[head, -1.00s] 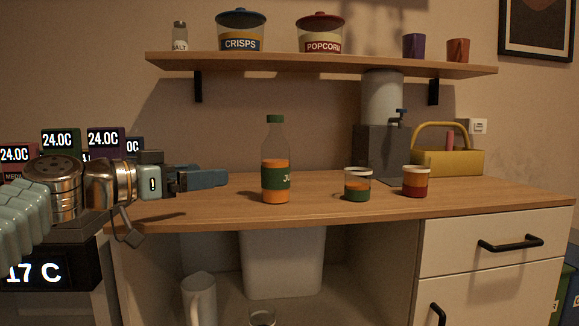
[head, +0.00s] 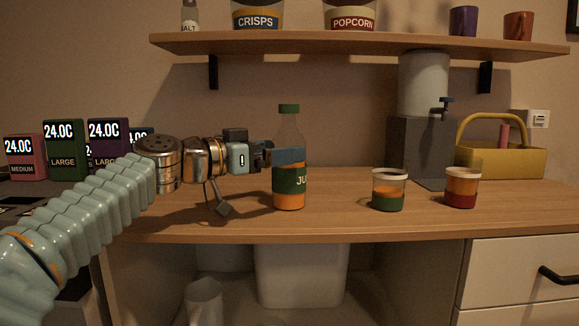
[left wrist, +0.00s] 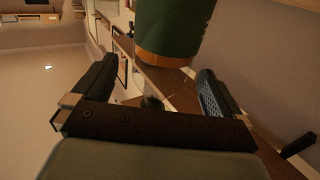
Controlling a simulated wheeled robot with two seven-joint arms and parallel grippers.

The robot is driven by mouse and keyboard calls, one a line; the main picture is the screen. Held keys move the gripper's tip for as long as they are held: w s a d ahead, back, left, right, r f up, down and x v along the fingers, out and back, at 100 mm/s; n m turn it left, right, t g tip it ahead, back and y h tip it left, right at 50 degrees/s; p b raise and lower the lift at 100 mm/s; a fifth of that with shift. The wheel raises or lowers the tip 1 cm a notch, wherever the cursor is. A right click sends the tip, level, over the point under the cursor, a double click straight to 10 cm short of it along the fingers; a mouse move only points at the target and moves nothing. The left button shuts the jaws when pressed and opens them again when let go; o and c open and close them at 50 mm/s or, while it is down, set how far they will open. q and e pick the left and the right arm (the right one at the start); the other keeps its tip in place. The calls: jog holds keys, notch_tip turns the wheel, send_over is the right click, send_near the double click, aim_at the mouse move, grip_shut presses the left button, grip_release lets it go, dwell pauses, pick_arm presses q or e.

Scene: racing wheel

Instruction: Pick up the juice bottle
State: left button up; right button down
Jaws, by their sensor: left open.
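The juice bottle (head: 289,181) stands upright on the wooden counter, with a green cap, clear neck, green label and orange juice. My left gripper (head: 287,156) reaches in from the left at the height of the bottle's upper body. One blue finger overlaps the bottle in the head view. In the left wrist view the fingers (left wrist: 155,82) are spread apart, with nothing gripped between them. My right gripper is not in view.
Two juice cups (head: 389,190) (head: 461,188) stand right of the bottle. A dispenser (head: 420,140) and yellow basket (head: 500,160) are behind them. A shelf (head: 350,44) with canisters hangs above. Several labelled boxes (head: 64,150) stand at left. The counter in front is mostly clear.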

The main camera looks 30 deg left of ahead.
pick_arm(q)
jog(key=x, duration=0.3)
jog(key=p+x, duration=0.1)
jog(key=x, duration=0.1)
jog(key=shift+w+f, duration=0.1)
jog(key=shift+f, duration=0.2)
jog(key=c, duration=1.2)
jog(key=shift+c, duration=1.2)
jog(key=shift+r, duration=0.15)
